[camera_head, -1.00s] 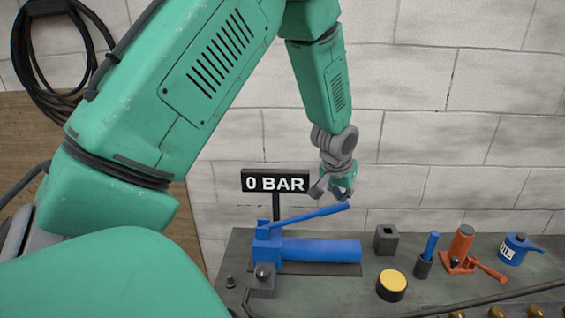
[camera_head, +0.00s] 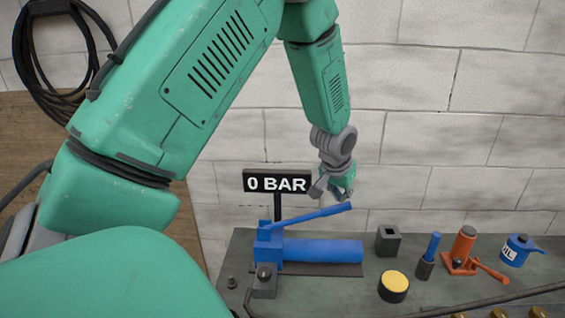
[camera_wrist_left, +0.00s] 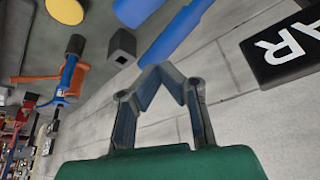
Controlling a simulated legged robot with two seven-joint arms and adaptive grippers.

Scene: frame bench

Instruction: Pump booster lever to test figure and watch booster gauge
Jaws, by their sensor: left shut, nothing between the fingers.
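The blue booster pump (camera_head: 312,250) lies on the bench at the left. Its blue lever (camera_head: 306,216) slants up to the right. The gauge is a black sign (camera_head: 277,182) behind the pump reading "0 BAR"; part of it shows in the left wrist view (camera_wrist_left: 285,48). My left gripper (camera_head: 332,197) is shut and empty, just above the lever's free end; I cannot tell whether it touches. In the left wrist view its fingertips (camera_wrist_left: 162,68) meet, near a blue bar (camera_wrist_left: 178,28) that looks like the lever. My right gripper is not in view.
On the bench (camera_head: 335,295) stand a grey square socket block (camera_head: 388,242), a yellow-topped black puck (camera_head: 393,285), a blue-handled tool (camera_head: 430,250), an orange jack (camera_head: 463,248) and a blue oil can (camera_head: 517,250). A block wall rises behind.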

